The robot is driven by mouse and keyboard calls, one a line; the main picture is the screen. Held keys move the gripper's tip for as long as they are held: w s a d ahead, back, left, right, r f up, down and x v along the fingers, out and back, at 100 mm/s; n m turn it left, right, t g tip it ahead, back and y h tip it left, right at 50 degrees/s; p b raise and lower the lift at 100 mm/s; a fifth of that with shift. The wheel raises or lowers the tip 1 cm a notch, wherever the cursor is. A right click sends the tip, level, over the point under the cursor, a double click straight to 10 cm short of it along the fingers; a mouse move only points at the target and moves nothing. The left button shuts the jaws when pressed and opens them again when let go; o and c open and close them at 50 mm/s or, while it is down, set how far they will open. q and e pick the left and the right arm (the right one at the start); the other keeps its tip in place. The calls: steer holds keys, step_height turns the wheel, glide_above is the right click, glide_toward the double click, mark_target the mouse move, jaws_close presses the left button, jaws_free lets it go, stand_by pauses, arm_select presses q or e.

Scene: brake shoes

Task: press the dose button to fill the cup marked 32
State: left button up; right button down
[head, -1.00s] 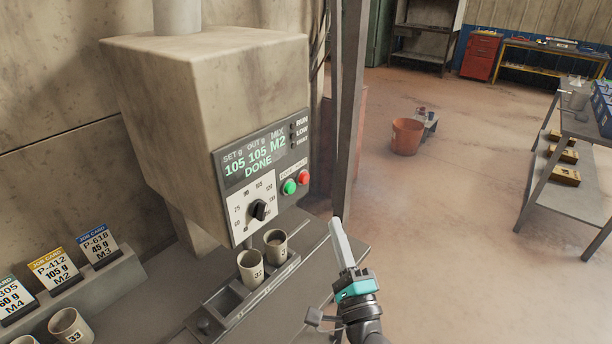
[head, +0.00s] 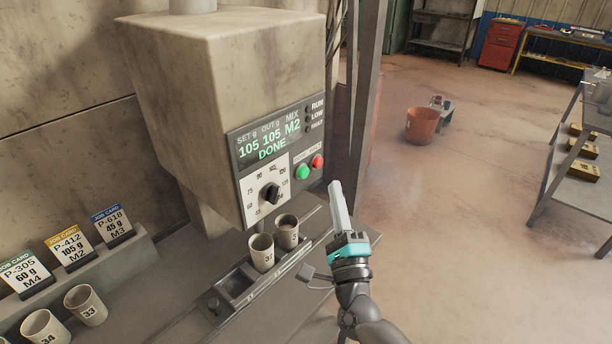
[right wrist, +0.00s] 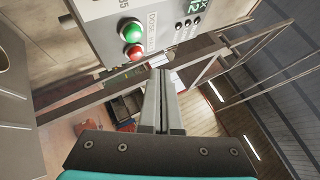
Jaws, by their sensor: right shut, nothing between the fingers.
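The dosing machine (head: 215,90) has a panel showing SET 105, OUT 105, MIX M2 and DONE. A green button (head: 303,172) and a red button (head: 318,162) sit right of its dial (head: 270,194). Both buttons also show in the right wrist view, green (right wrist: 130,30) above red (right wrist: 134,51). The cup marked 32 (head: 261,254) stands upright on the rail below the panel; its contents are unclear. My right gripper (head: 334,186) is shut and empty, right of and slightly below the buttons, apart from them. My left gripper is out of view.
Another cup (head: 287,233) with dark contents stands beside cup 32. Cups 33 (head: 86,306) and 34 (head: 44,328) stand at lower left, before job cards P-305, P-412 (head: 70,248) and P-618. A dark post (head: 362,100) rises behind my gripper.

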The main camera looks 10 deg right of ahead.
mark_target(304, 173)
steer(key=shift+w+a+b, duration=0.35)
steer(key=shift+w+a, duration=0.35)
steer(key=shift+w, duration=0.2)
steer(key=shift+w+a+b, duration=0.3)
steer(key=shift+w+a, duration=0.35)
steer(key=shift+w, duration=0.2)
steer(key=shift+w+a, duration=0.1)
stand_by(0.7)
steer(key=shift+w+a, duration=0.15)
steer(key=shift+w, duration=0.05)
steer(key=shift+w+a+b, duration=0.25)
steer(key=shift+w+b, duration=0.1)
steer(key=shift+b, duration=0.15)
stand_by(0.7)
steer(key=shift+s, duration=0.1)
steer(key=shift+s+d+p, duration=0.3)
steer(key=shift+s+d, duration=0.2)
steer(key=shift+s, duration=0.1)
